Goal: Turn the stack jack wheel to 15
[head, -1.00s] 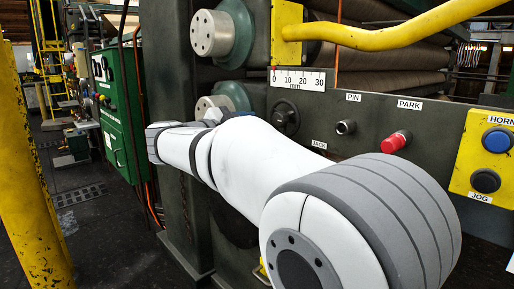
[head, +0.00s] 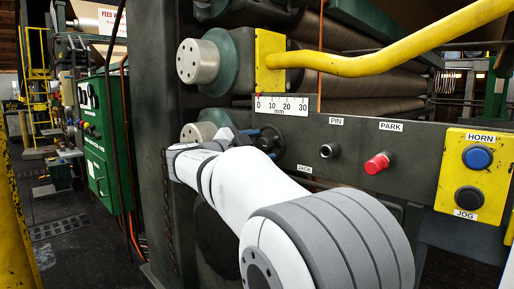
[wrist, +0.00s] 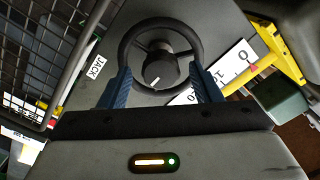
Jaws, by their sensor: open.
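The jack wheel (wrist: 160,56) is a black handwheel with a round hub and a pale mark on the hub. In the head view the wheel (head: 270,139) is partly hidden by my arm, beside the JACK label (head: 305,169). My gripper (wrist: 162,72) is open, its blue fingers on opposite sides of the wheel's near rim. I cannot tell whether they touch it. In the head view my gripper is mostly hidden by my wrist. The white mm scale (head: 282,106) runs from 0 to 30, with a red pointer (head: 258,97) near 0. The scale also shows in the wrist view (wrist: 232,62).
Right of the wheel are a PIN knob (head: 329,150), a red PARK knob (head: 379,163) and a yellow HORN and JOG box (head: 473,178). A yellow pipe (head: 400,62) crosses above the scale. A green cabinet (head: 105,145) and a yellow post (head: 18,220) stand left.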

